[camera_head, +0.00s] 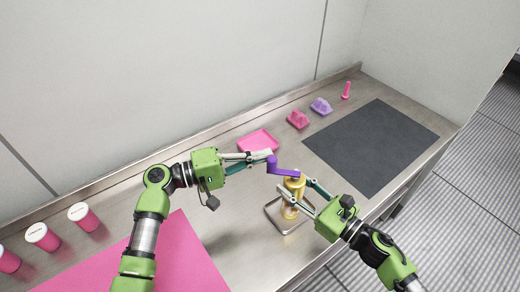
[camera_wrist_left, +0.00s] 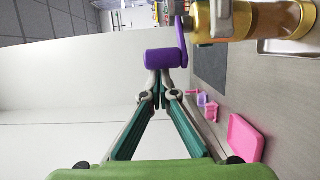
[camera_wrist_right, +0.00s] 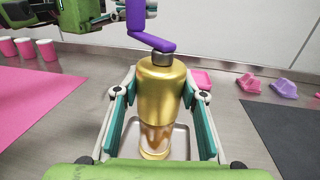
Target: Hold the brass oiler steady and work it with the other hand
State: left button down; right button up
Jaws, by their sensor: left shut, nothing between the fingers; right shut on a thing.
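The brass oiler (camera_head: 291,197) stands upright in a small metal tray (camera_head: 275,222). It has a gold body and a clear amber lower part in the right wrist view (camera_wrist_right: 160,90). A purple crank (camera_head: 284,171) sits on top, with an upright knob at its outer end. My right gripper (camera_head: 294,187) is shut around the gold body from both sides. My left gripper (camera_head: 268,157) is shut with nothing between its fingers. Its fingertips are right at the purple knob (camera_wrist_left: 165,58) in the left wrist view; whether they touch it I cannot tell.
A pink tray (camera_head: 258,142) lies behind the oiler. Pink (camera_head: 298,119) and purple (camera_head: 321,106) small blocks and a pink peg (camera_head: 346,90) stand along the back. A dark mat (camera_head: 372,145) lies right, a pink mat (camera_head: 175,262) left, with several pink cups (camera_head: 84,217) beyond it.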

pick_arm(q)
jog(key=shift+s, duration=0.1)
dwell(0.4)
jog(key=shift+s+f+n+t, duration=0.1)
jog(key=shift+s+n+t, duration=0.2)
jog(key=shift+t, duration=0.2)
